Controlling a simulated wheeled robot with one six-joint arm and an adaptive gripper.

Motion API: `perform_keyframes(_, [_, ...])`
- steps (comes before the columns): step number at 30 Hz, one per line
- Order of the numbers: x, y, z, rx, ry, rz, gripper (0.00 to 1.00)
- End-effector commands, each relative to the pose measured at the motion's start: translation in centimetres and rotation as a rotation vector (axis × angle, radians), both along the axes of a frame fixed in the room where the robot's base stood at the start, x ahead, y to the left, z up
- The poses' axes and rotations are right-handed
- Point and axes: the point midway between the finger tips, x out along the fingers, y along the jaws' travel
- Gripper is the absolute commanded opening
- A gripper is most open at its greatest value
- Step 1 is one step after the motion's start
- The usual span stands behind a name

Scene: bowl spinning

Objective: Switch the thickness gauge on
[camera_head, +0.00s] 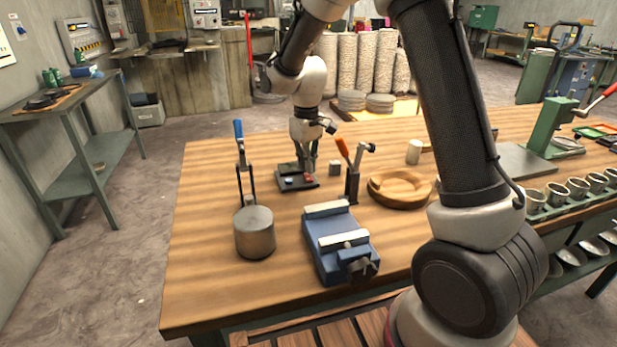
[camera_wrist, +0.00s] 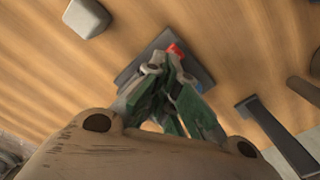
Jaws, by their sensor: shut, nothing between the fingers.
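A small dark flat device (camera_head: 297,187), which looks like the thickness gauge, lies on the wooden table toward its far left. It also shows in the wrist view (camera_wrist: 147,52). My gripper (camera_head: 308,174) is shut and empty, pointing down over the device. In the wrist view its fingertips (camera_wrist: 172,64) are right beside the red part; I cannot tell whether they touch it. The fingers hide much of the device's top. No display or lit sign can be made out.
A metal cylinder (camera_head: 255,235) with a blue-handled tool (camera_head: 240,150) behind it stands at front left. A blue vise (camera_head: 335,250), an orange-handled tool (camera_head: 352,180) and a wooden bowl (camera_head: 400,188) are nearby. A small grey block (camera_head: 335,168) stands close right of the device.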

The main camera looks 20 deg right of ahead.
Motion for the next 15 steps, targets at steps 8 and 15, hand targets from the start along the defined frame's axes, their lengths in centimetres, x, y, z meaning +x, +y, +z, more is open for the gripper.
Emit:
perform_keyframes(8, [-0.02,-0.01,-0.45,0.0,0.001,0.0,0.0])
perform_keyframes(15, [-0.02,-0.01,-0.82,0.0,0.001,0.0,0.0])
